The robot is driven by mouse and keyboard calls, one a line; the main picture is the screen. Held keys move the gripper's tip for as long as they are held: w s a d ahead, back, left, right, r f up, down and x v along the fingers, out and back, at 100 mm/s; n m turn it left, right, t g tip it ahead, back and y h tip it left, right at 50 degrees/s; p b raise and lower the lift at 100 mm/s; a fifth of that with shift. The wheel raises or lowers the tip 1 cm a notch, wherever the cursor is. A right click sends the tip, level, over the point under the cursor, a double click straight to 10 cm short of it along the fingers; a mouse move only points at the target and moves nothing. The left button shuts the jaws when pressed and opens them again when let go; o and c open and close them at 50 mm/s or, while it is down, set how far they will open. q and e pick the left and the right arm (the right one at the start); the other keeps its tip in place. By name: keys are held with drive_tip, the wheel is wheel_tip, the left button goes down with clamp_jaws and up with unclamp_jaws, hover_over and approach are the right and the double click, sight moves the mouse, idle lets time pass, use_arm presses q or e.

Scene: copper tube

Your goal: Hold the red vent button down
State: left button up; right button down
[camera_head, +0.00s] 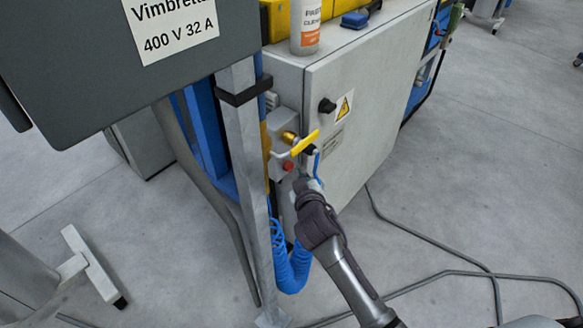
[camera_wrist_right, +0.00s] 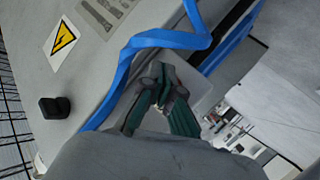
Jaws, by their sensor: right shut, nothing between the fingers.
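The red vent button (camera_head: 288,166) shows in the head view on a small grey box at the left side of the grey cabinet. A yellow lever (camera_head: 305,142) and a brass fitting (camera_head: 289,137) sit just above it. My right gripper (camera_head: 307,184) is shut and empty, slightly below and right of the button in the picture. I cannot tell whether it touches the box. In the right wrist view the closed fingers (camera_wrist_right: 165,82) point at a light grey surface, and the red button does not show. My left gripper is not in view.
A blue hose (camera_wrist_right: 155,40) runs close past the fingers. A coiled blue hose (camera_head: 292,270) hangs below the box. A metal post (camera_head: 245,160) and a dark sign panel (camera_head: 90,70) stand left. A black knob (camera_head: 327,105) projects from the cabinet (camera_head: 370,90). Cables lie on the floor.

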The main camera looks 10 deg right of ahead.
drive_tip(key=shift+w+a, duration=0.3)
drive_tip(key=shift+w, duration=0.05)
drive_tip(key=shift+w+a+r, duration=0.1)
drive_tip(key=shift+w+a, duration=0.25)
drive_tip(key=shift+w, duration=0.1)
idle(2.2)
idle(1.7)
drive_tip(key=shift+s+d+p, duration=0.35)
drive_tip(key=shift+s+d, duration=0.25)
drive_tip(key=shift+s, duration=0.15)
drive_tip(key=s+d+p, duration=0.1)
drive_tip(key=s, duration=0.1)
drive_tip(key=s+d+p, duration=0.1)
drive_tip(key=s+d, duration=0.1)
idle(0.3)
